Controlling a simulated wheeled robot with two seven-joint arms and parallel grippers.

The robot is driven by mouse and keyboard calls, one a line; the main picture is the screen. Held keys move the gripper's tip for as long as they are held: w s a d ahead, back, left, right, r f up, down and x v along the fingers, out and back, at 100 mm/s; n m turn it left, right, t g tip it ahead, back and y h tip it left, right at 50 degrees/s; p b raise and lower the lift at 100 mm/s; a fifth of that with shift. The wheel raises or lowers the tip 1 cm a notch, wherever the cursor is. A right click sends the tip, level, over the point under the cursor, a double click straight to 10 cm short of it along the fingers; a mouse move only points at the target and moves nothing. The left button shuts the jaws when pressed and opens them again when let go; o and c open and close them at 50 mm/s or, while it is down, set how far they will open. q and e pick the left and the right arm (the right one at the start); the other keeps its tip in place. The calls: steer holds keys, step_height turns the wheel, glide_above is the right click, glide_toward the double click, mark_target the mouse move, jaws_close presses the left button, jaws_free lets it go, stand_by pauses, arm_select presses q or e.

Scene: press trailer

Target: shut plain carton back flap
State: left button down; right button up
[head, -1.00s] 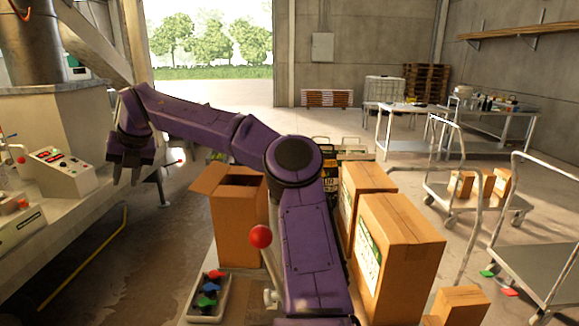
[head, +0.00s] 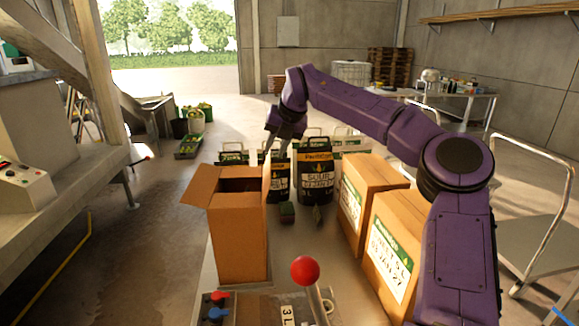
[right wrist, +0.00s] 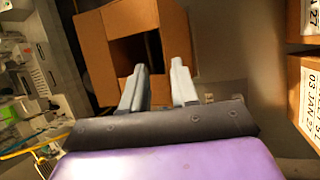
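The plain carton (head: 238,245) stands upright on the trailer bed with its top partly open and its inside dark. Its left flap (head: 200,187) sticks outward, and a narrow flap stands up at its right edge. The back flap is hard to make out in the head view. My right gripper (head: 270,142) is in the air above and beyond the carton's back right corner, fingers pointing down. In the right wrist view the two fingers are apart and empty, with the carton (right wrist: 92,48) and its dark opening beyond them. My left gripper is not in view.
Labelled cartons (head: 392,245) stand to the right. Black labelled containers (head: 315,170) stand behind the plain carton, close to my right gripper. A red-knobbed lever (head: 304,270) rises in front. A tray with coloured pieces (head: 215,308) is at the front left.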

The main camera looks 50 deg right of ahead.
mark_target(268, 167)
steer(key=p+x, duration=0.2)
steer(key=x, duration=0.3)
steer(key=p+x, duration=0.2)
steer(key=x, duration=0.3)
steer(key=shift+s+d+f, duration=0.1)
steer(key=shift+s+d, duration=0.1)
steer(key=shift+s, duration=0.05)
steer(key=shift+s+a, duration=0.1)
jaws_close()
